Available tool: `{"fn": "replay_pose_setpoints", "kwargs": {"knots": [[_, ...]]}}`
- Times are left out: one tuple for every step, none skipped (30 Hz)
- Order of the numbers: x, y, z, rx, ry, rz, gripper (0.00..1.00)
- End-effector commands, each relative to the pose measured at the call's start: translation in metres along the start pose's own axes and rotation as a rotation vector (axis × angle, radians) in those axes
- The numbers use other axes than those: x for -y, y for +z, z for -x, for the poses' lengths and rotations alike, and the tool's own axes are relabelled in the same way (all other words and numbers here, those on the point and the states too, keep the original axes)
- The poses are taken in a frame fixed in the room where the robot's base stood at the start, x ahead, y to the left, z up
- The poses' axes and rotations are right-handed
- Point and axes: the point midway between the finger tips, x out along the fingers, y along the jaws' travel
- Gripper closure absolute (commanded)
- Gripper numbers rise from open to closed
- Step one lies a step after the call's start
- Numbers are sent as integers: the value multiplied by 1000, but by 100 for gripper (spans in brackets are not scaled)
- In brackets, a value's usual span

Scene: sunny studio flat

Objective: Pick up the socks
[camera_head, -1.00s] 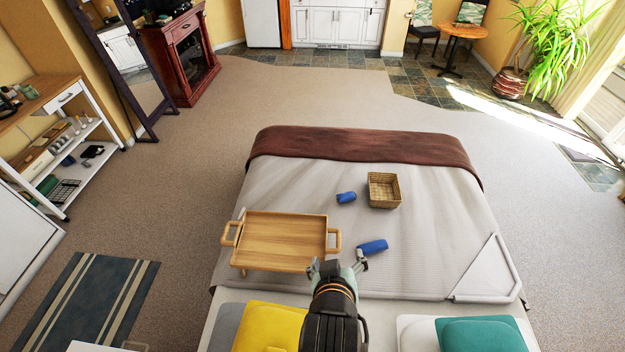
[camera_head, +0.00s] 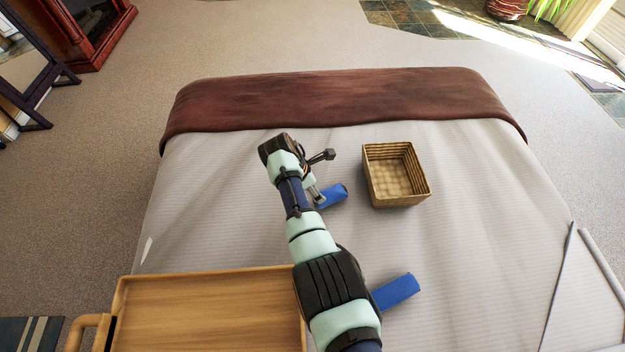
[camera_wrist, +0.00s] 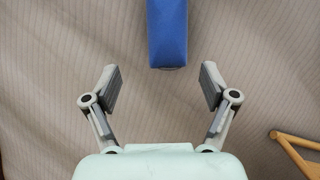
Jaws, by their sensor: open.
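Two blue rolled socks lie on the bed. The far sock (camera_head: 332,196) is left of the woven basket, and the near sock (camera_head: 396,292) lies closer, right of my forearm. My gripper (camera_head: 322,174) is open and empty beside the far sock, whose left end is partly hidden by a finger. In the wrist view, one blue sock (camera_wrist: 167,32) extends from the top edge, with its near end just beyond and between the spread fingertips of my gripper (camera_wrist: 160,80). Neither finger touches it there. The height of the gripper above the bed is hard to tell.
The woven basket (camera_head: 378,194) stands empty on the bed (camera_head: 480,220). A wooden tray (camera_head: 215,308) lies at the near left, and a wooden handle (camera_wrist: 296,146) shows at right in the wrist view. A brown throw (camera_head: 340,97) covers the far end. The bed's right side is mostly clear.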

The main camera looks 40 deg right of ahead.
Motion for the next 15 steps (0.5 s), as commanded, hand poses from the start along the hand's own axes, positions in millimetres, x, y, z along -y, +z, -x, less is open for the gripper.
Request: {"fn": "replay_pose_setpoints", "kwargs": {"knots": [[0,0,0,1,-2,4,15],[0,1,0,1,-3,5,15],[0,1,-1,1,-3,5,15],[0,0,-4,1,-3,4,15],[0,0,-8,0,-3,4,15],[0,0,-14,0,-3,3,15],[1,-1,-18,0,-3,3,15],[0,-1,-23,0,-3,2,15],[0,0,-26,0,-2,2,15],[0,0,-27,0,-1,2,15],[0,1,-26,0,-1,2,15],[0,1,-26,0,-1,2,15],[0,1,-27,0,-1,2,15],[0,0,-29,0,-1,2,15],[0,0,-34,0,-2,2,15]]}}
